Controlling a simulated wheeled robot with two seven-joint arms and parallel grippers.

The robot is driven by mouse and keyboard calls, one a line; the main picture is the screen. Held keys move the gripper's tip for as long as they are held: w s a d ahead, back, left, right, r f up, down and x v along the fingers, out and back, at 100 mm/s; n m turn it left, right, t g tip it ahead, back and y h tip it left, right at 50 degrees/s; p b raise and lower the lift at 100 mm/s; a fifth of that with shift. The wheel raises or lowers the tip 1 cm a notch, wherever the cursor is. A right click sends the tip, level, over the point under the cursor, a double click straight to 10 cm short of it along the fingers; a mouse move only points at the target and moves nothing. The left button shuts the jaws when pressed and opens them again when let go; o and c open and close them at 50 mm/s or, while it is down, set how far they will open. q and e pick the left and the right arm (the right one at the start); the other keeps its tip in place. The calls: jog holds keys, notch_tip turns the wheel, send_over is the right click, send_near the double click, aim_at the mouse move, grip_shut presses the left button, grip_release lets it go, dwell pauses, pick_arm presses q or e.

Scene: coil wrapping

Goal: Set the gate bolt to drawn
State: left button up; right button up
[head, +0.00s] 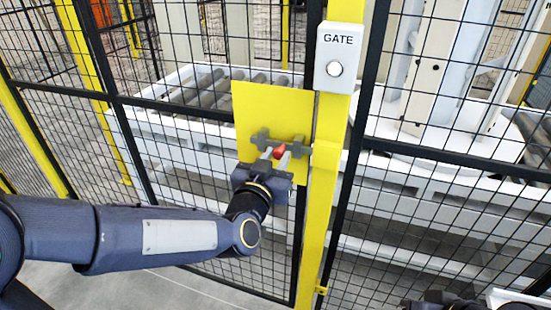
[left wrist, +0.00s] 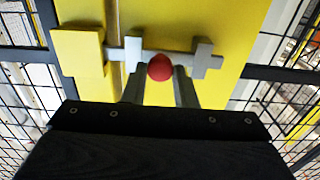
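The gate bolt is a grey bar (left wrist: 185,58) in two grey brackets on a yellow plate (head: 270,105). A red knob (left wrist: 160,67) sits on the bar between the brackets; it also shows in the head view (head: 279,152). The bar's end spans the gap and meets the yellow keeper block (left wrist: 78,53) on the post; how far it goes in is hidden. My left gripper (head: 275,155) has its fingers on both sides of the knob, seemingly touching it. A dark part at the lower right edge, likely my right gripper (head: 440,301), is mostly cut off.
A white box marked GATE (head: 340,58) with a round button is fixed on the yellow post (head: 322,210). Black mesh fence panels stand on both sides. Behind them is a white roller conveyor (head: 190,125). The floor before the fence looks clear.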

pick_arm(q)
grip_shut()
jog(key=a, duration=0.1)
jog(key=w+a+b, duration=0.1)
jog(key=a, duration=0.1)
jog(key=a+b, duration=0.1)
jog(key=shift+w+a, duration=0.3)
jog(key=shift+a, duration=0.1)
jog(key=o, duration=0.8)
grip_release()
jog(key=shift+a, duration=0.1)
send_near(262, 141)
jog(key=v, duration=0.3)
